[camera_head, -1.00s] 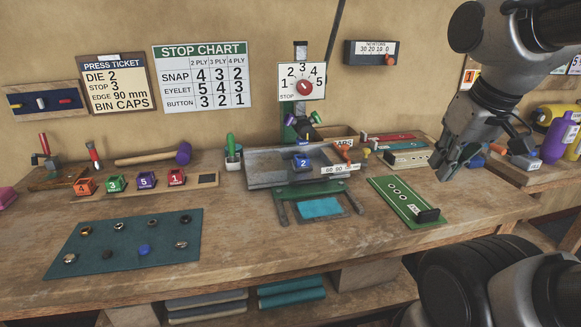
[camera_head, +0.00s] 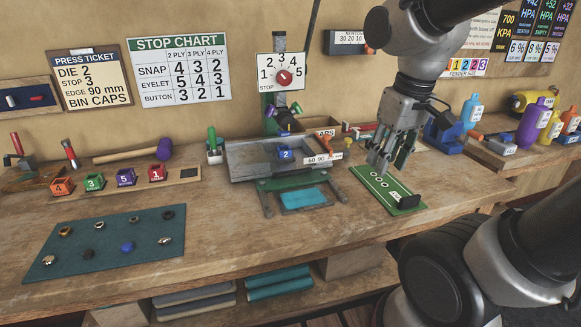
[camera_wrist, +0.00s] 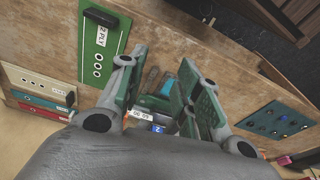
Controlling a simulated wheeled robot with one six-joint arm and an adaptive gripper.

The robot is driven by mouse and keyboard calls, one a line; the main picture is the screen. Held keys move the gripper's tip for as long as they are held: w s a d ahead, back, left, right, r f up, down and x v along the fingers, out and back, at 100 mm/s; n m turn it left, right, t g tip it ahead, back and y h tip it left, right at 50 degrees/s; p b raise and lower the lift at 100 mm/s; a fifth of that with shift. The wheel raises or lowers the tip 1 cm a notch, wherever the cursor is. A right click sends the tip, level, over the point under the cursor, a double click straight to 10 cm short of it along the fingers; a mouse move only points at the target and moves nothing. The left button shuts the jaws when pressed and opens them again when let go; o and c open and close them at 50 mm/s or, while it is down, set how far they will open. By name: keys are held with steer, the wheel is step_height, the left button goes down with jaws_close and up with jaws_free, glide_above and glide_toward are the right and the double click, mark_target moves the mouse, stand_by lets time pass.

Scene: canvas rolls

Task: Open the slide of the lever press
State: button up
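The lever press (camera_head: 268,100) stands at the back of the bench, with a dial showing 1 to 5 above it. Its grey slide tray (camera_head: 250,168) sits at its front, with a blue die marked 2 (camera_head: 285,154) on it and an orange knob (camera_head: 337,156) near its right end. A label reading about 60 90 is on the tray's front right. My gripper (camera_head: 388,165) points down to the right of the tray, above the green board, apart from the press. In the wrist view my gripper (camera_wrist: 165,95) has its fingers spread with nothing between them.
A green board with a black block (camera_head: 385,190) lies below my gripper. Numbered dies, a mallet (camera_head: 135,154) and a dark mat with caps (camera_head: 70,225) are at left. Bottles and a blue vise-like tool (camera_head: 446,135) stand at right. The bench front before the press is clear.

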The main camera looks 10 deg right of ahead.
steer(key=w+a+f+n+g, duration=0.1)
steer(key=w+a+f+n, duration=0.2)
steer(key=w+a+n, duration=0.4)
steer(key=w+a+f+n, duration=0.3)
steer(key=w+a+n, duration=0.15)
steer(key=w, duration=0.35)
steer(key=n+t, duration=0.1)
steer(key=n, duration=0.4)
glide_toward(292, 171)
steer(key=f, duration=0.2)
steer(key=w+f, duration=0.1)
steer(key=f, duration=0.5)
steer(key=shift+w+a, duration=0.15)
steer(key=shift+w, duration=0.15)
jaws_close()
